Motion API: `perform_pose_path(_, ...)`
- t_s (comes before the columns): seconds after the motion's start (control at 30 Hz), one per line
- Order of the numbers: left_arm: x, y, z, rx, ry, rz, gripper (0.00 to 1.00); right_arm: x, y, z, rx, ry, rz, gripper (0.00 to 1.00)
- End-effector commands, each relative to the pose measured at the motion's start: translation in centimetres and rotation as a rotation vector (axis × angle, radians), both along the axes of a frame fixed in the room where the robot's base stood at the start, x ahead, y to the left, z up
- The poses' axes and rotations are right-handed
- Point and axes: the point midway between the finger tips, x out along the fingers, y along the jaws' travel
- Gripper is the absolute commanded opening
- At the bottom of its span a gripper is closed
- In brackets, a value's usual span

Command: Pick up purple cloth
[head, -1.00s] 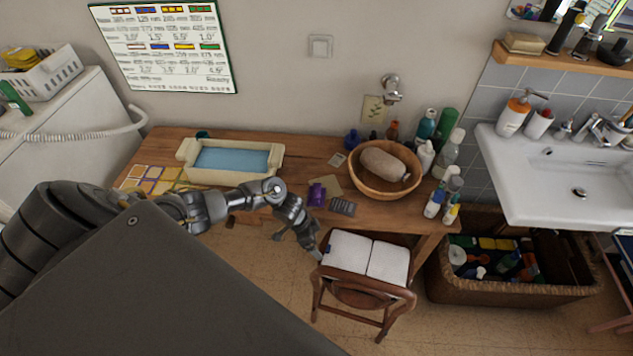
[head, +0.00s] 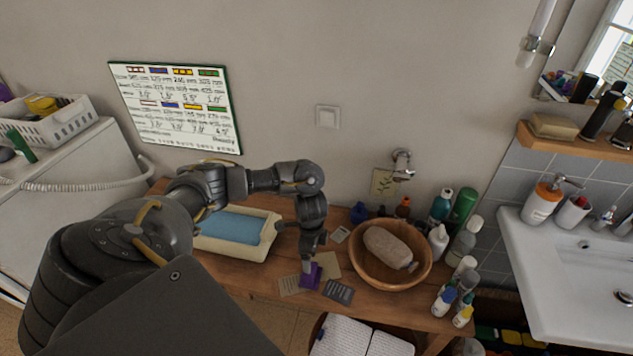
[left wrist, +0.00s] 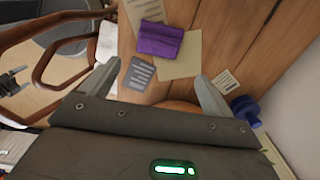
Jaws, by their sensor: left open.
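The purple cloth (head: 311,277) lies folded flat on the wooden table, partly over a beige sheet. It shows in full in the left wrist view (left wrist: 160,40), just beyond the fingertips. My left gripper (left wrist: 157,71) is open and empty, its two fingers spread wide with the cloth ahead between them. In the head view my left gripper (head: 307,266) points down above the cloth and hides part of it. A small grey claw-like shape at the left edge of the left wrist view may be my right gripper; its state is unclear.
Around the cloth lie a dark printed card (head: 339,291) and a beige sheet (head: 328,265). A wooden bowl (head: 390,282) with a rolled towel (head: 387,246) stands to the right, with several bottles beyond. A cream tray (head: 262,245) is to the left. A chair (left wrist: 45,52) stands by the table.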

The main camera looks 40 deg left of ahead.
Motion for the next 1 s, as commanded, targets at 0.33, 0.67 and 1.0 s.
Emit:
perform_pose_path(0.33, -0.2, 0.1, -5.2, -0.001, 0.003, 0.006, 0.87, -1.0, -0.4, -2.3, -0.006, 0.015, 0.002, 1.0)
perform_pose_path(0.67, -0.1, -0.2, -7.1, -0.004, 0.005, 0.003, 0.87, 0.6, -0.4, -3.1, -0.003, -0.009, 0.002, 1.0)
perform_pose_path(1.0, 0.1, -0.1, -10.5, -0.001, 0.002, 0.002, 0.87, -0.3, -0.4, -3.7, -0.005, 0.004, 0.003, 1.0)
